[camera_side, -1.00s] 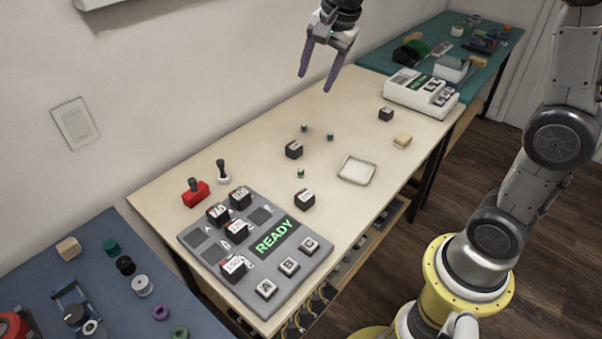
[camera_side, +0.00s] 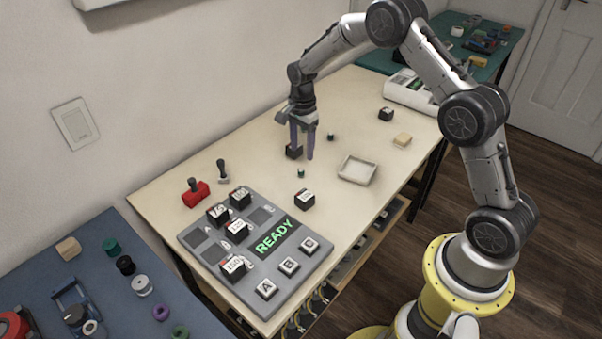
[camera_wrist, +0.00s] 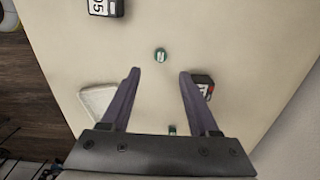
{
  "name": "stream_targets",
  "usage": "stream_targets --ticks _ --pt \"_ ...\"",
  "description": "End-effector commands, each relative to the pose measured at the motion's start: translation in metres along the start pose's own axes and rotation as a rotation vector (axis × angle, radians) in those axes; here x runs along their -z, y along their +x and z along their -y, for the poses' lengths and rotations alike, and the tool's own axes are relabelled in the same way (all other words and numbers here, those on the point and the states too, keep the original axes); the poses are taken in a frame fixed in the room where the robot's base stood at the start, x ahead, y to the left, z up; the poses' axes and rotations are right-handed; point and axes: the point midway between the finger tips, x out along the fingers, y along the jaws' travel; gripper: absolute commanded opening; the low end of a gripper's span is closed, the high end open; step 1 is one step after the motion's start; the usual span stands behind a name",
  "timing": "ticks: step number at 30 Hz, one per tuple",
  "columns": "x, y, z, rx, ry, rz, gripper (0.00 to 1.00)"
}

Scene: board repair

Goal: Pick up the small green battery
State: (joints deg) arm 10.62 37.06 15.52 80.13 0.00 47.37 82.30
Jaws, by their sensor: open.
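In the side view, a small green battery (camera_side: 301,174) stands on the table below my gripper (camera_side: 303,155); another green battery (camera_side: 330,137) stands to the gripper's right. In the wrist view, one green battery (camera_wrist: 161,55) lies just beyond the gap between the fingertips of my gripper (camera_wrist: 160,72). A second green battery (camera_wrist: 172,130) is partly cut off by the gripper body, nearer the palm. My gripper is open and empty, fingers pointing down. A third battery seen earlier is hidden behind my gripper in the side view.
A black block (camera_side: 293,151) is close by the fingers; in the wrist view it sits beside the right finger (camera_wrist: 203,84). A shallow tray (camera_side: 343,176) is to the right. Another black block (camera_side: 305,199) and the READY board (camera_side: 318,262) are nearer the camera.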

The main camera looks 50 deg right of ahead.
Motion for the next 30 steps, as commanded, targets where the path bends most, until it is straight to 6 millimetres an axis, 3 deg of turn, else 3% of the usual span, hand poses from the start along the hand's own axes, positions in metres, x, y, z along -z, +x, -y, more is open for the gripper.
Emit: stream_targets --ticks 3,11,18,29,30 --pt "0.000 0.017 0.000 -0.002 -0.001 0.000 0.61" --pt "-0.002 0.035 0.000 -0.002 -0.001 0.000 0.61" --pt "-0.004 0.069 0.000 -0.001 -0.001 0.000 0.61" --pt "-0.004 0.077 0.001 0.002 -0.001 0.000 0.61" --pt "-0.004 0.077 0.001 0.002 -0.001 0.000 0.54"
